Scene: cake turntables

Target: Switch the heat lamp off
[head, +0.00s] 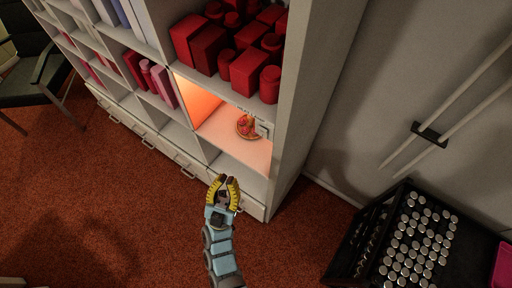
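An orange-red glow fills a shelf compartment (205,132) at the centre of the head view, so the heat lamp appears lit. The lamp itself is not clearly visible, seemingly hidden under the shelf above. A small pale fitting (262,130) sits at the compartment's right side; I cannot tell whether it is the switch. A round pizza-like item (246,127) lies beside it. My gripper (227,180) points up the picture, in front of the shelf and below the lit compartment in the picture. Its yellow fingertips are close together, with nothing seen between them; whether they touch is unclear.
Red boxes and cans (235,50) crowd the compartment above. The shelf's tall side panel (312,90) stands to the right. A black crate of silver-topped items (420,235) sits lower right. A dark chair (35,80) stands upper left. Red carpet (110,200) is open at left.

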